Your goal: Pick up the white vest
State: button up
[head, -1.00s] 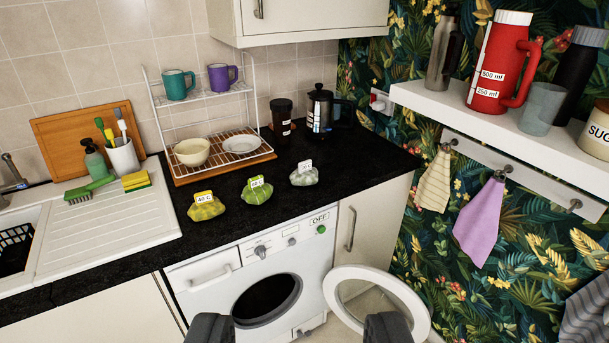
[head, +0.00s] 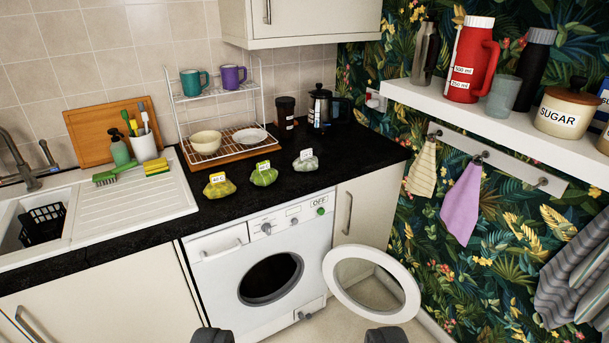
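I see no white vest in view. My gripper (head: 299,335) shows at the bottom edge as two dark fingertips set wide apart, with nothing between them. It is in front of the white washing machine (head: 222,268). The machine's round door (head: 338,292) stands open to the right, and its display reads OFF. The drum opening (head: 270,279) is dark, and I cannot tell whether anything lies inside.
The black worktop (head: 355,155) holds several labelled pods and a dish rack (head: 205,97). The sink (head: 20,225) is at left. A white shelf (head: 435,103) with flasks is at right. A cream towel (head: 422,170), a purple towel (head: 461,205) and grey striped cloth (head: 575,280) hang below.

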aim_at(306, 162)
jog(key=z, duration=0.55)
jog(key=i, duration=2.15)
jog(key=u, duration=0.65)
jog(key=i, duration=0.45)
jog(key=u, duration=0.3)
